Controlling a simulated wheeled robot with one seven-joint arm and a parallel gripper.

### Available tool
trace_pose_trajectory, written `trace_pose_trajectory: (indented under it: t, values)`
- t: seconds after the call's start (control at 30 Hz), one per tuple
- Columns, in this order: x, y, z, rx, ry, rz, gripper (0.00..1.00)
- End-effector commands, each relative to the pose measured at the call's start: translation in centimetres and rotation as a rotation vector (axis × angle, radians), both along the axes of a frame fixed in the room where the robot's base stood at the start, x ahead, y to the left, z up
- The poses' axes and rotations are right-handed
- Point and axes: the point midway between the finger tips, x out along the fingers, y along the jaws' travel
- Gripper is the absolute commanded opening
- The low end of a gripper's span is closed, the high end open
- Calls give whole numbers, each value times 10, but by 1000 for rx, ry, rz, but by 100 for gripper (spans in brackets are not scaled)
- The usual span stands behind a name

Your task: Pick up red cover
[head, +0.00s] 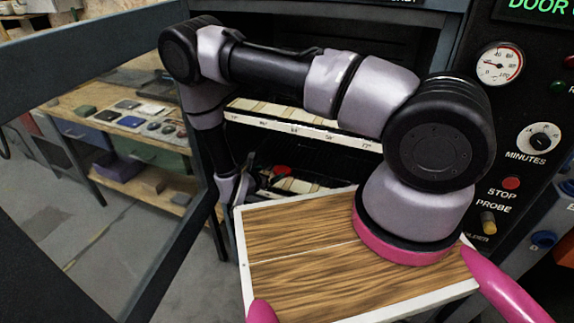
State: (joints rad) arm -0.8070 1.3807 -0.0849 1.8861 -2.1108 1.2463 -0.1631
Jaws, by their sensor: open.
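A small red object, apparently the red cover (281,171), sits at the lower shelf inside the dark open cabinet, left of the picture's middle. Only a small part of it shows, so its full shape is hidden. My gripper (257,177) is just to its left at the cabinet opening, low and close to the shelf. Its jaws are open. Whether a finger touches the red object cannot be told at this size.
An upper shelf (300,131) with a numbered white edge lies above the red object. The open cabinet door (90,62) stands to the left. A control panel (535,110) with dials is at the right. A workbench (130,105) holding several small items shows through the door.

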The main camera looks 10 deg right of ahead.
Motion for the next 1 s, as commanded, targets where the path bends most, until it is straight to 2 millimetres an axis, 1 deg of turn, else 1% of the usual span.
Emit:
trace_pose_trajectory:
  t: [0.03, 0.17, 0.43, 0.63, 0.8, 0.9, 1.0]
  values:
    - [-3, 1, -8, -12, 10, 23, 100]
    - [-1, 0, -18, -21, 18, 47, 100]
    - [28, -22, -35, -20, 17, 43, 100]
    - [42, -33, -45, -20, 17, 43, 100]
    - [60, -48, -59, -19, 16, 42, 100]
    - [68, -53, -63, -18, 16, 44, 100]
    - [71, -55, -65, -19, 16, 44, 100]
